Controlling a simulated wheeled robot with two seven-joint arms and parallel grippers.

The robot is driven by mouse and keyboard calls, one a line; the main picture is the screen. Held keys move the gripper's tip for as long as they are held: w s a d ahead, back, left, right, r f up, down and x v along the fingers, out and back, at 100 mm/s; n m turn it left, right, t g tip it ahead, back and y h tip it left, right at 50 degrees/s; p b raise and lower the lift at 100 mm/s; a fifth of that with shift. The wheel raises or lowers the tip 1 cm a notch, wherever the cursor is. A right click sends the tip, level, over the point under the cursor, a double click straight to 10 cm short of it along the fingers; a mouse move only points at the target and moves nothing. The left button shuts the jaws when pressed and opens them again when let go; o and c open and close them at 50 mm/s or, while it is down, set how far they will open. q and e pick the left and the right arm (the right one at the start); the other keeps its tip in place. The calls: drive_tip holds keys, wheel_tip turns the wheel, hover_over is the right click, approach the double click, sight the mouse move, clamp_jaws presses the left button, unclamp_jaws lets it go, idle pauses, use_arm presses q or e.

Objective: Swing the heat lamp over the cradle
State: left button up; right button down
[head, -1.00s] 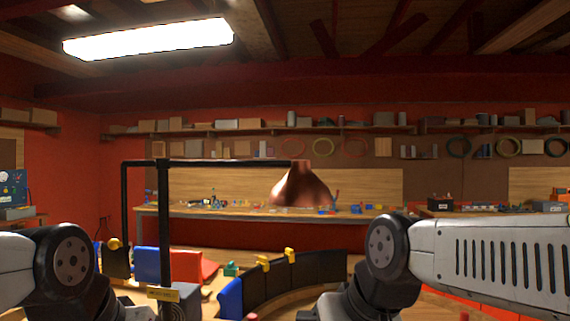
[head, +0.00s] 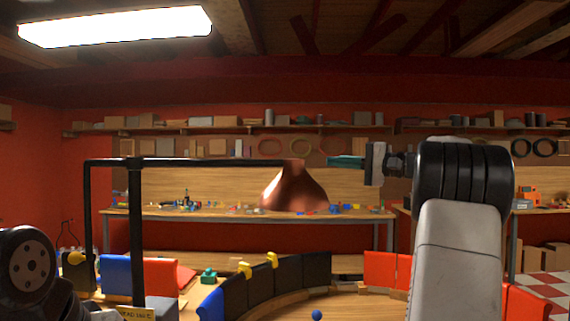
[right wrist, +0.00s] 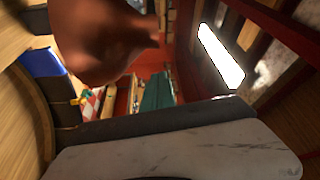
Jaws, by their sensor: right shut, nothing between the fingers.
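The heat lamp has a copper shade (head: 294,190) hanging from the right end of a black horizontal boom (head: 215,162) on a black post (head: 136,235). My right gripper (head: 345,161), with teal fingers, is shut and empty. In the head view it is just right of the shade's top, pointing left, with a small gap in the picture. In the right wrist view its teal fingers (right wrist: 158,92) show below and right of the copper shade (right wrist: 95,45). A curved wooden base (head: 345,298), probably the cradle, carries upright panels. My left gripper is out of view.
Black panels (head: 288,272) with yellow clips and red panels (head: 380,268) stand along the curve. A blue ball (head: 317,315) is at the front. A long workbench (head: 240,215) with small parts stands behind. My left arm fills the lower left corner.

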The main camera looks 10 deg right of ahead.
drive_tip(key=x, duration=1)
drive_tip(key=shift+s+a, duration=0.1)
drive_tip(key=shift+s, duration=0.05)
drive_tip(key=s, duration=0.3)
drive_tip(key=shift+a+f, duration=0.25)
drive_tip(key=shift+a, duration=0.1)
drive_tip(key=shift+s+a+f, duration=0.15)
drive_tip(key=shift+s, duration=0.25)
drive_tip(key=shift+s, duration=0.1)
